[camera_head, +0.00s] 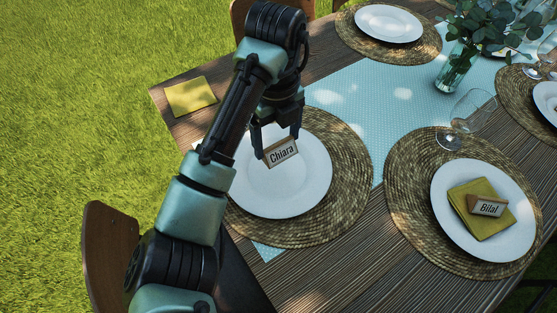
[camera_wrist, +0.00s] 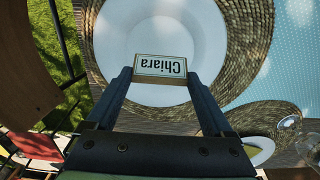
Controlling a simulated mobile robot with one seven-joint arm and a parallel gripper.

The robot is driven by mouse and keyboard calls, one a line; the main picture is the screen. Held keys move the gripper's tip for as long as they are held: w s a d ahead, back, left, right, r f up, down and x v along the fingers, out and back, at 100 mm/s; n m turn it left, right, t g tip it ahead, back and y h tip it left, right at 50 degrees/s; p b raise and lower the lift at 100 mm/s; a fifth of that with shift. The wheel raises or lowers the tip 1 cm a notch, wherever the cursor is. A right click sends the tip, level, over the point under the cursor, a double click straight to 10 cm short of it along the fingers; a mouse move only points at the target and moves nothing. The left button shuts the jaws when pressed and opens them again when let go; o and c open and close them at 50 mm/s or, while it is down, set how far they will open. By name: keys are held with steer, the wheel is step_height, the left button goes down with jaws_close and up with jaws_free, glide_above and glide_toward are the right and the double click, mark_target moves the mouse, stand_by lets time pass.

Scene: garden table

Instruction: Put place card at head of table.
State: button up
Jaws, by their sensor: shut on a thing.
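My gripper (camera_head: 278,150) is shut on a small wooden place card (camera_head: 281,153) that reads "Chiara". The gripper and card are over a white plate (camera_head: 290,195) on a round woven placemat (camera_head: 350,190), at the short end of the table. In the wrist view the card (camera_wrist: 161,66) sits between the two fingertips, its lettering upside down, with the plate behind it. I cannot tell whether the card touches the plate. Another place card (camera_head: 487,207), reading "Bilal", stands on a folded yellow-green napkin (camera_head: 467,222) on the plate at the right.
A yellow-green napkin (camera_head: 191,96) lies at the table's far left corner. A wine glass (camera_head: 468,113) stands by the right placemat. A glass vase (camera_head: 459,66) with leafy stems is on the light blue runner (camera_head: 350,95). A wooden chair (camera_head: 108,250) is at the lower left.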

steer(key=shift+f+b, duration=0.5)
steer(key=shift+f, duration=2.9)
steer(key=shift+f, duration=0.2)
steer(key=o, duration=1.1)
steer(key=shift+r, duration=0.1)
step_height(320, 180, up, 12)
steer(key=p, duration=0.4)
steer(key=shift+r, duration=0.1)
